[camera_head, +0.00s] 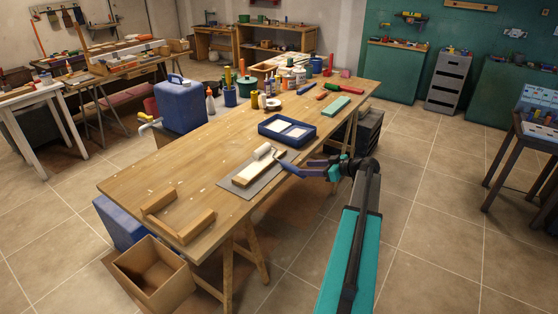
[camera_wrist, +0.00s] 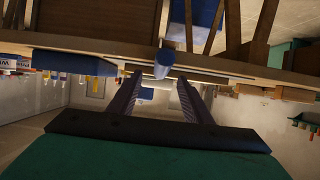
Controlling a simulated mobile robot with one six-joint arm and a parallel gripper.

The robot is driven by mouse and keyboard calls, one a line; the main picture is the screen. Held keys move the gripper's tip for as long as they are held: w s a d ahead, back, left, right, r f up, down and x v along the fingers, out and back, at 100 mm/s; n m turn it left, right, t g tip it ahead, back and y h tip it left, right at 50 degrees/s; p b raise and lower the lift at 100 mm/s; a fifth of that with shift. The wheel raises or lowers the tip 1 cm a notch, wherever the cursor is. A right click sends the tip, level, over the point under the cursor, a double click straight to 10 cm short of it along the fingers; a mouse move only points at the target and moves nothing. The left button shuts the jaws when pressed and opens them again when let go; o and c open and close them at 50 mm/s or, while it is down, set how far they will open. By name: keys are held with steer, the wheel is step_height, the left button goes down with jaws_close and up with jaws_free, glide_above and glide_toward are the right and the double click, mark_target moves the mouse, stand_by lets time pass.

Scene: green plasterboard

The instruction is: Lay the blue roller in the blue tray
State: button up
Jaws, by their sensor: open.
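The blue tray (camera_head: 264,133), with white patches inside, lies on the wooden table. The roller (camera_head: 264,151) has a white sleeve and a blue handle. It lies over a pale wooden block on a grey sheet, nearer than the tray. My gripper (camera_head: 288,166) is at the table's right edge, beside the handle end. In the wrist view, which appears upside down, the roller's blue handle end (camera_wrist: 164,61) shows between the tips of my open gripper (camera_wrist: 160,78). I cannot tell whether they touch it. A blue side, probably the tray's (camera_wrist: 70,65), shows at left.
The grey sheet (camera_head: 255,185) lies under the block. Bottles, cups and a blue canister (camera_head: 182,105) stand along the far side. A green block (camera_head: 335,106) lies beyond the tray. A wooden holder (camera_head: 178,222) is at the near end.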

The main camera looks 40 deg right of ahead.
mark_target(297, 168)
steer(key=shift+w+a+f, duration=0.15)
steer(key=shift+w+f, duration=0.05)
steer(key=shift+w, duration=0.2)
steer(key=shift+p+x, duration=0.95)
steer(key=shift+x, duration=0.2)
steer(key=shift+p+x, duration=0.55)
steer(key=shift+x, duration=0.85)
steer(key=shift+s+a+f, duration=0.1)
steer(key=shift+a, duration=0.1)
jaws_close()
